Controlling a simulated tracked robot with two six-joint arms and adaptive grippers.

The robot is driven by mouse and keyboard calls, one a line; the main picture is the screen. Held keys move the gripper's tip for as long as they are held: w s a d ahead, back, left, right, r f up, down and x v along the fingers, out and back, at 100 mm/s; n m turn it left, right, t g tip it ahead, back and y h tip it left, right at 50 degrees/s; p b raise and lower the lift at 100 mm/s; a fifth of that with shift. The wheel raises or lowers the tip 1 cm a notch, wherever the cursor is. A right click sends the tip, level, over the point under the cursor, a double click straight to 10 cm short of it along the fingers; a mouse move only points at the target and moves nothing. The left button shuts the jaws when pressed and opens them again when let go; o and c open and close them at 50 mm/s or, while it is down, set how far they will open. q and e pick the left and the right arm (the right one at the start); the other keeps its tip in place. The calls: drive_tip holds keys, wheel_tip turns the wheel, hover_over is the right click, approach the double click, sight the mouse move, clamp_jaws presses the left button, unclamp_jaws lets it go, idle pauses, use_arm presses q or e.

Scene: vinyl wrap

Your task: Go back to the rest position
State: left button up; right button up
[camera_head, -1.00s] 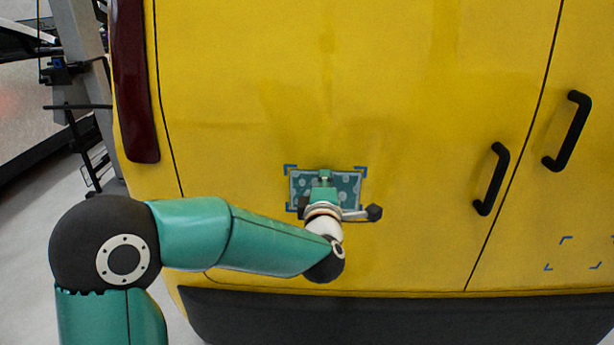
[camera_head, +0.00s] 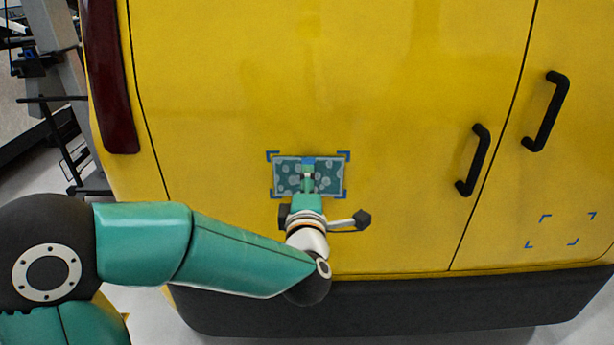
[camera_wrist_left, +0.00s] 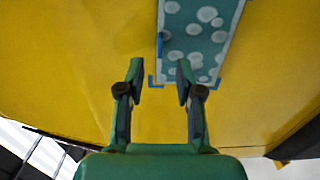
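My left gripper (camera_head: 307,180) comes in from the left and stands in front of the yellow vehicle's rear door. In the left wrist view its two fingers (camera_wrist_left: 158,82) are apart with nothing between them. A teal vinyl patch with pale dots (camera_head: 331,180) lies flat on the door, inside blue corner marks. It also shows in the left wrist view (camera_wrist_left: 200,32), beyond the fingertips, its lower end near the right finger. In the head view the gripper covers the middle of the patch. My right gripper is not in view.
The yellow vehicle (camera_head: 420,60) fills most of the view. Two black door handles (camera_head: 473,160) (camera_head: 546,111) stick out on the right. Empty blue corner marks (camera_head: 566,230) show at the lower right. A black bumper (camera_head: 400,308) runs below. Grey metal framework (camera_head: 55,100) stands at the far left.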

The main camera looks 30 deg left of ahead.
use_arm(q)
drive_tip(key=v, duration=0.6)
drive_tip(key=w+a+f+m+g, duration=0.15)
drive_tip(key=a+f, duration=0.25)
drive_tip(key=f, duration=0.6)
drive_tip(key=s+d+f+m+g+h, duration=0.1)
drive_tip(key=d+f+m+g+h, duration=0.15)
drive_tip(key=f, duration=0.95)
drive_tip(key=s+d+f+m+g+h, duration=0.2)
drive_tip(key=f+m+g+h, duration=0.15)
drive_tip(key=f, duration=0.85)
drive_tip(key=s+d+f+m+g+h, duration=0.7)
drive_tip(key=s+d+f+m, duration=0.65)
drive_tip(key=s, duration=0.35)
wheel_tip(320, 180, up, 13)
drive_tip(key=m+p, duration=0.1)
drive_tip(key=p, duration=1.1)
